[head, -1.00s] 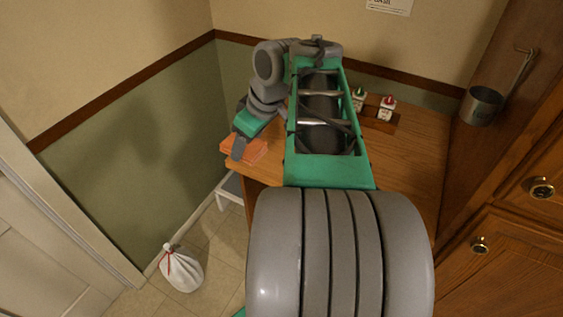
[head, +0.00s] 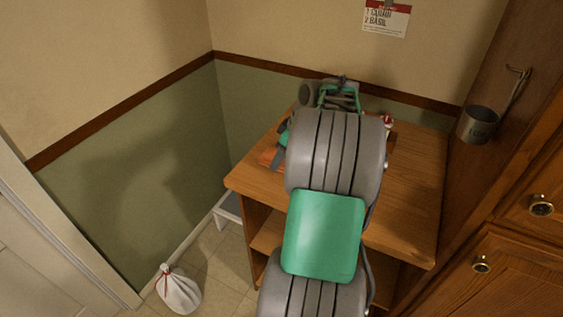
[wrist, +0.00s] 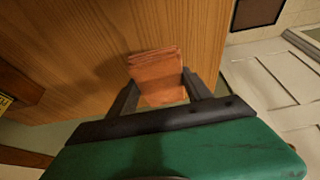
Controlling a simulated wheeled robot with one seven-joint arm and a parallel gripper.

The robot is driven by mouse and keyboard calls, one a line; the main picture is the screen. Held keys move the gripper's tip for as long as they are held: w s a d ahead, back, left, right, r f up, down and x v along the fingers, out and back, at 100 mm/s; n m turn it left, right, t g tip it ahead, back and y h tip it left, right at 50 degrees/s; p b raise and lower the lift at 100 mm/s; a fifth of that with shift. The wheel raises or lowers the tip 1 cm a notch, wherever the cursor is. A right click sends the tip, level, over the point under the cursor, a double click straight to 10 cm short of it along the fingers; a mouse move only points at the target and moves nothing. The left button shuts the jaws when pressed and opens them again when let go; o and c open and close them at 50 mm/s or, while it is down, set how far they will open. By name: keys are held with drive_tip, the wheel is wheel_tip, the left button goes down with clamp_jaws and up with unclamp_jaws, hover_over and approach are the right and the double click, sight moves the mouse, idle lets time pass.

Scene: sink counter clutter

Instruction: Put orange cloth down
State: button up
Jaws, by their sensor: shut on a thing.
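The orange cloth (wrist: 156,76) is a folded, layered stack between the fingers of my gripper (wrist: 158,92) in the wrist view. My gripper is shut on it. The wooden counter top (wrist: 90,45) lies right behind the cloth; I cannot tell whether the cloth touches it. In the head view a small part of the cloth (head: 268,157) shows at the left side of the wooden counter (head: 262,170), mostly hidden by my arm. The gripper itself is largely hidden there.
A red-topped bottle (head: 388,122) stands at the back of the counter, partly behind my arm. A metal cup (head: 479,124) hangs on the wooden cabinet side at right. A white tied bag (head: 177,290) lies on the floor at left. The counter's right part is clear.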

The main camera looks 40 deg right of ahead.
drive_tip(key=shift+a+f, duration=0.1)
drive_tip(key=shift+f, duration=1.45)
drive_tip(key=o, duration=1.2)
drive_tip(key=shift+r, duration=0.1)
